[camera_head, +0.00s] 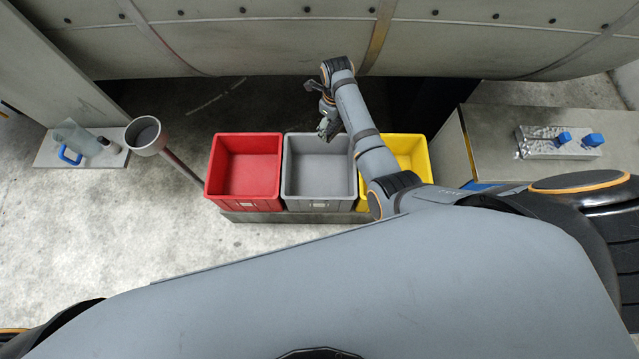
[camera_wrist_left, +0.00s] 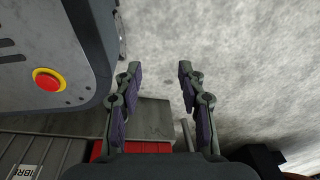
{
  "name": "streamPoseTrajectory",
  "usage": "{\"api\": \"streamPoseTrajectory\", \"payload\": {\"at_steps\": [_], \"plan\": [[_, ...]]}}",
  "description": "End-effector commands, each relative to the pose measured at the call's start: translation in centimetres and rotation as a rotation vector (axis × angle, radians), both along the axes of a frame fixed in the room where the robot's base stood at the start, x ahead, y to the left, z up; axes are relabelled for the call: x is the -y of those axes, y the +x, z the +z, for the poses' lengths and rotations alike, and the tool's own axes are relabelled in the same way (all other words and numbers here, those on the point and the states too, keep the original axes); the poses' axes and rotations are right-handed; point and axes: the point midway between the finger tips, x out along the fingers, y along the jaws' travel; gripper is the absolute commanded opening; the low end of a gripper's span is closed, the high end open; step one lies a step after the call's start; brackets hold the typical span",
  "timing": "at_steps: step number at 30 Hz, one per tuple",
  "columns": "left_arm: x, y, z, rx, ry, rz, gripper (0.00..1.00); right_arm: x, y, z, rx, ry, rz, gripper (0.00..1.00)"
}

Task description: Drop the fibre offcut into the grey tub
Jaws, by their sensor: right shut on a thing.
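The grey tub (camera_head: 319,190) stands in the middle of a row, between a red and a yellow tub. Its inside looks empty in the head view. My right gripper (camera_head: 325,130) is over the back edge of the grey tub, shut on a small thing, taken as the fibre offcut. The offcut is too small and too much covered by the fingers to make out its shape. My left gripper (camera_wrist_left: 160,80) is open and empty in the left wrist view, its fingers well apart; it does not show in the head view.
The red tub (camera_head: 243,198) is left and the yellow tub (camera_head: 421,154) right, partly behind my arm. A cup on a post (camera_head: 146,136) stands left of them. A side bench (camera_head: 487,134) holds a silver package with blue caps (camera_head: 562,141). A large curved panel (camera_head: 270,42) spans the back.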

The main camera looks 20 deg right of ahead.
Motion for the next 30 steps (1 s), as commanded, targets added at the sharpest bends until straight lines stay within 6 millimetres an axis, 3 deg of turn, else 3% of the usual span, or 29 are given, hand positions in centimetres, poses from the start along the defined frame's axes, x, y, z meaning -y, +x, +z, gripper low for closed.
{"api": "streamPoseTrajectory", "payload": {"at_steps": [1, 6, 17, 30], "plan": [[0.0, 0.1, -2.9, 0.001, 0.000, 0.000, 0.40, -0.9, -0.5, -3.9, -0.001, 0.003, -0.023, 0.53], [0.0, 0.3, -5.1, 0.001, 0.000, 0.000, 0.40, -2.6, -1.6, -8.2, 0.004, 0.003, -0.087, 0.53], [0.0, 1.3, -5.4, 0.007, 0.000, -0.001, 0.40, -2.9, -1.8, -9.4, 0.004, 0.002, -0.104, 0.53], [0.4, 8.5, -5.1, 0.032, -0.003, 0.000, 0.40, -2.9, -1.9, -13.3, 0.004, 0.002, -0.103, 0.53]]}}
